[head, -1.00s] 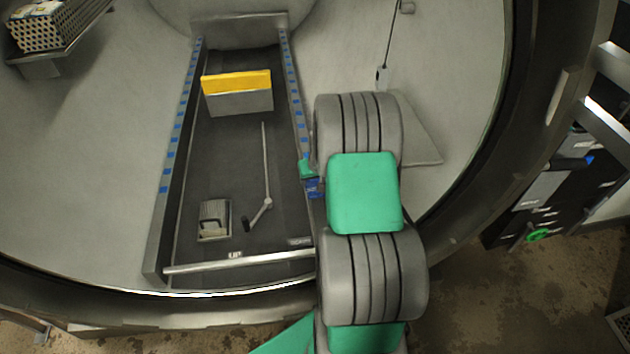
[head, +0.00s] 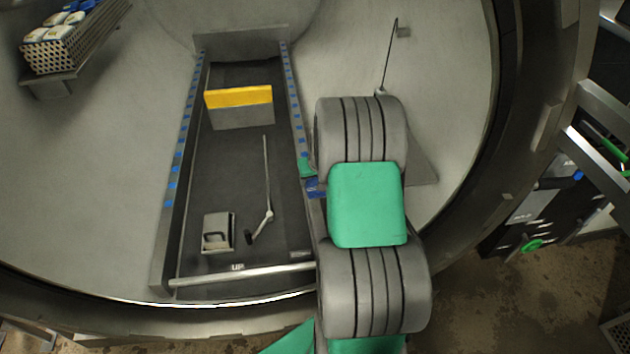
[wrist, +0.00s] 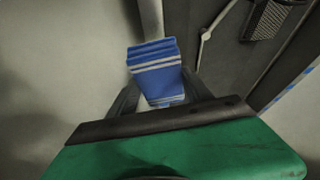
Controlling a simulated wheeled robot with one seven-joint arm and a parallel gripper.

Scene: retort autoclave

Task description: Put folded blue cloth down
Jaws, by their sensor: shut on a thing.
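The folded blue cloth (wrist: 156,72), with white stripes, is held between the fingers of my gripper (wrist: 160,100) in the wrist view. In the head view only a small blue part of the cloth (head: 316,188) shows beside my arm, at the right rail of the dark track. The arm hides most of my gripper there. In the wrist view the cloth is over a pale grey surface, beside the dark track. I cannot tell whether it touches anything below.
The dark track (head: 240,165) inside the round chamber carries a yellow-topped block (head: 239,108), a small metal box (head: 218,232) and a thin rod with a crank (head: 267,185). A perforated basket (head: 55,50) with white and blue items stands at upper left. The chamber rim (head: 487,130) curves at right.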

